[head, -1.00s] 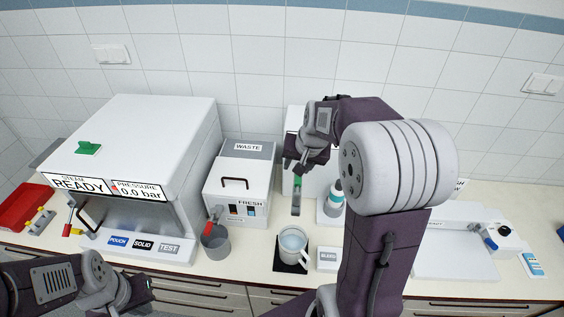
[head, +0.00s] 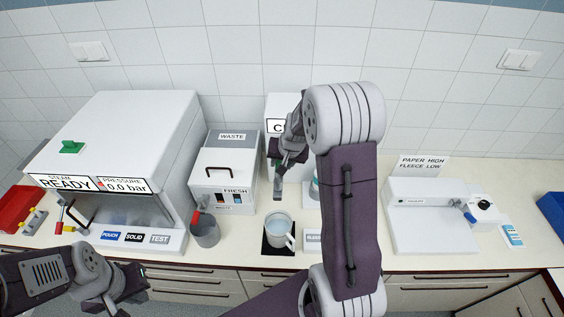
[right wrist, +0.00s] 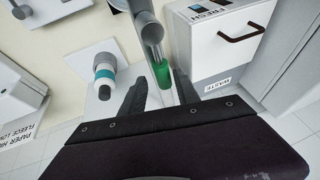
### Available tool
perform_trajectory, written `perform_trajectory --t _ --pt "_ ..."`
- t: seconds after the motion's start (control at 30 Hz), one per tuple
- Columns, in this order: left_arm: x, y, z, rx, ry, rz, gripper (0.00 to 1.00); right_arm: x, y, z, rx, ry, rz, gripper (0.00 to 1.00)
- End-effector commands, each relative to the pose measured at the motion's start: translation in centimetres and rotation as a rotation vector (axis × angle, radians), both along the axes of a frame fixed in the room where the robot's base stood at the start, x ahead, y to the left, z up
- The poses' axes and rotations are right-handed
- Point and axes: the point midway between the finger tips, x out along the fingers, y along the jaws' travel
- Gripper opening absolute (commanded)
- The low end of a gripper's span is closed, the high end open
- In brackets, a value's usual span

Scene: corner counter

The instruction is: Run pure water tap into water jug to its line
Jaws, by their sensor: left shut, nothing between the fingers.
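The water jug (head: 279,238), pale with a handle at its right, stands upright on a black mat (head: 272,251) below the grey tap spout (head: 277,188). Pale blue water shows inside; its fill line cannot be made out. In the right wrist view the tap (right wrist: 150,32) has a green part (right wrist: 161,73). My right gripper (right wrist: 164,88) has its two dark fingers apart, with the green part near their tips; whether they touch it is unclear. In the head view this gripper is partly hidden by its arm. My left gripper (head: 140,285) is shut and empty at the lower left, away from the jug.
A WASTE/FRESH box (head: 222,180) and a grey cup (head: 205,232) stand left of the jug. The large steam machine (head: 120,150) is further left. A teal-banded bottle (right wrist: 104,75) stands beside the tap. A white sealer (head: 432,215) is at right.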

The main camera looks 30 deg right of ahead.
Motion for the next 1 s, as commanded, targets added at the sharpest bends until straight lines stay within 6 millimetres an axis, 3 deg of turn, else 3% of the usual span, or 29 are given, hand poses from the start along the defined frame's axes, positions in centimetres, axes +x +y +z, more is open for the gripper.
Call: perform_trajectory --t 0.03,0.1,1.0 --pt "0.0 0.0 -0.01 0.0 0.0 0.0 0.0 0.0 0.01 0.0 0.0 0.0 0.0 0.2" --pt "0.0 0.0 -0.01 0.0 0.0 0.0 0.0 -0.01 0.02 -0.01 0.0 0.0 0.001 0.01" --pt "0.01 0.0 -0.02 0.0 0.0 0.0 0.0 -0.05 0.04 -0.04 0.001 0.002 0.001 0.0"
